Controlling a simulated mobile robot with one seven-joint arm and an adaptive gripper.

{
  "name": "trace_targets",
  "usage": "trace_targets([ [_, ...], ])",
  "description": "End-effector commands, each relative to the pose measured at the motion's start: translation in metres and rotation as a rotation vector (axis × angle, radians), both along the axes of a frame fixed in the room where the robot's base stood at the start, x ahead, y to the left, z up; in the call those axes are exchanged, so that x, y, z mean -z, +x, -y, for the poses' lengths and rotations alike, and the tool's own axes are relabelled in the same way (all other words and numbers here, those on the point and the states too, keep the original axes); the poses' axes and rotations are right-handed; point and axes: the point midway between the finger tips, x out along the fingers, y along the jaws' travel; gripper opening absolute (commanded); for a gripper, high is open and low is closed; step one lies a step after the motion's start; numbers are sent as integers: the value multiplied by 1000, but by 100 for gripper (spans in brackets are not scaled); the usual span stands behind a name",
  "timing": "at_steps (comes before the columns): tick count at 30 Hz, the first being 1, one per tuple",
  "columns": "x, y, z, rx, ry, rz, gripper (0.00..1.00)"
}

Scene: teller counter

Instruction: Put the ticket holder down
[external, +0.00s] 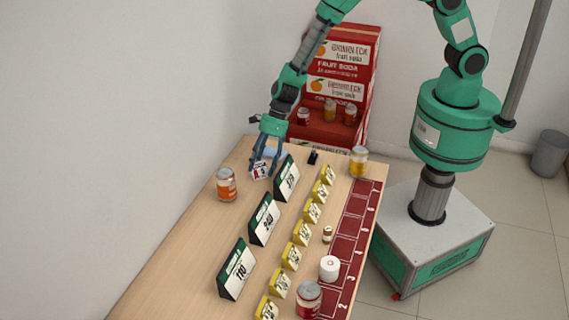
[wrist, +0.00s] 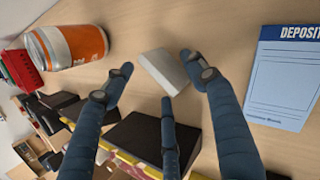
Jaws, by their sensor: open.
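The ticket holder is a small white wedge-shaped block (wrist: 164,71) that appears to rest on the wooden counter. In the external view it (external: 260,171) shows a red mark and dark print on its face, near the far end of the counter. My gripper (external: 264,172) is low over the counter at the holder. In the wrist view my gripper (wrist: 166,85) has its blue fingers spread, with a gap between the fingertips and the holder just beyond them. Part of the holder is hidden by the fingers in the external view.
An orange-labelled can (external: 226,184) stands left of the holder. A blue deposit slip (wrist: 284,77) lies on its other side. Black-backed number signs (external: 264,219), small yellow signs (external: 302,233) and a red numbered strip (external: 345,240) run along the counter. A yellow can (external: 358,161) stands at the far right corner.

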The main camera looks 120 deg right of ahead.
Motion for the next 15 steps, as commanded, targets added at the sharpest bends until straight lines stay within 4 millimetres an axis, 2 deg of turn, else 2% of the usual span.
trace_targets([
  [7, -21, -11, 6, 1, -1, 1, 57],
  [15, -60, -31, 17, 2, -1, 1, 57],
])
